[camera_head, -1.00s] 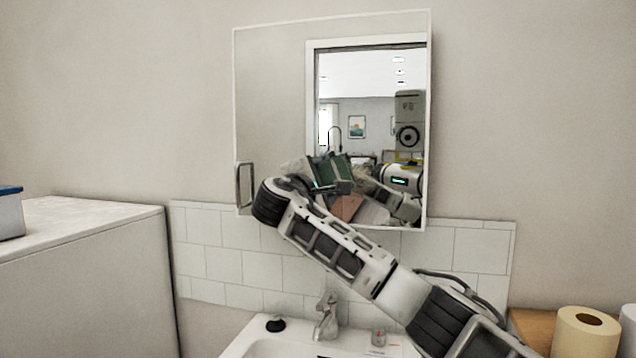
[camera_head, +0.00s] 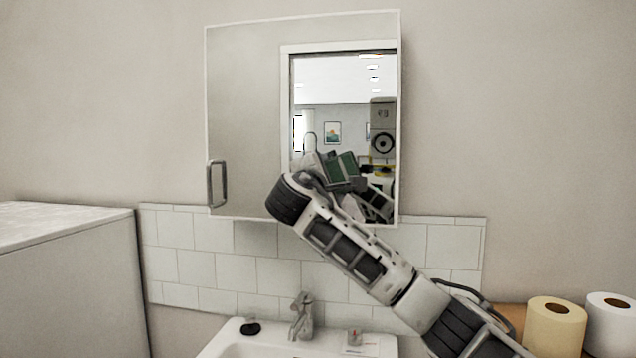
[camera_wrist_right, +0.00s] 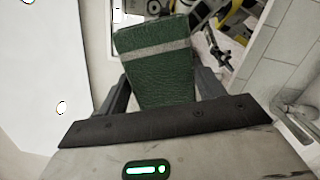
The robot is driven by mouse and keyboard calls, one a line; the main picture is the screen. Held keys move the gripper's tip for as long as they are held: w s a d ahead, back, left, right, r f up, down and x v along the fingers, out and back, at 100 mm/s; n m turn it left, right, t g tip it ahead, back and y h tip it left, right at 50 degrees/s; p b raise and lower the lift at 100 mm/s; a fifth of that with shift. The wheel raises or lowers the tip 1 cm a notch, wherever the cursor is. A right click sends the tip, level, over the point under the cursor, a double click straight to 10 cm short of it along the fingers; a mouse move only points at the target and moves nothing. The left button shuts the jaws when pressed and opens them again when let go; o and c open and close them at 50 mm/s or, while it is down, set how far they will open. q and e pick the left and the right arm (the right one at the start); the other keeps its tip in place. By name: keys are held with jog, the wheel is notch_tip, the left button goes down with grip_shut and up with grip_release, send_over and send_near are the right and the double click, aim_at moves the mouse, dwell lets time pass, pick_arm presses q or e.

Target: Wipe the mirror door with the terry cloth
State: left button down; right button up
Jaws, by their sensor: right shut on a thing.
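The mirror door (camera_head: 250,100) is the front of a white-edged wall cabinet and looks closed, with a metal handle (camera_head: 217,184) at its lower left. My right arm comes from the lower right, and its wrist is in front of the mirror's lower edge. My right gripper (camera_wrist_right: 162,85) is shut on the green terry cloth (camera_wrist_right: 160,75), which has a pale stripe, in the right wrist view. Green also shows low in the mirror area in the head view, where cloth and reflection are hard to separate. Contact with the glass cannot be told. My left gripper is not in view.
Below the mirror are white tiles (camera_head: 215,268) and a sink (camera_head: 262,346) with a tap (camera_head: 302,316). Paper rolls (camera_head: 554,325) stand at the lower right. A white-topped cabinet (camera_head: 70,280) stands at the left. The mirror reflects my head and the room.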

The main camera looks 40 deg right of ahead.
aim_at(346, 180)
jog(key=shift+s+d+b, duration=0.45)
jog(key=shift+s+d, duration=0.75)
jog(key=shift+s, duration=0.1)
jog(key=shift+s+d, duration=0.2)
jog(key=shift+s, duration=0.1)
jog(key=shift+a+p, duration=0.1)
jog(key=shift+p, duration=0.25)
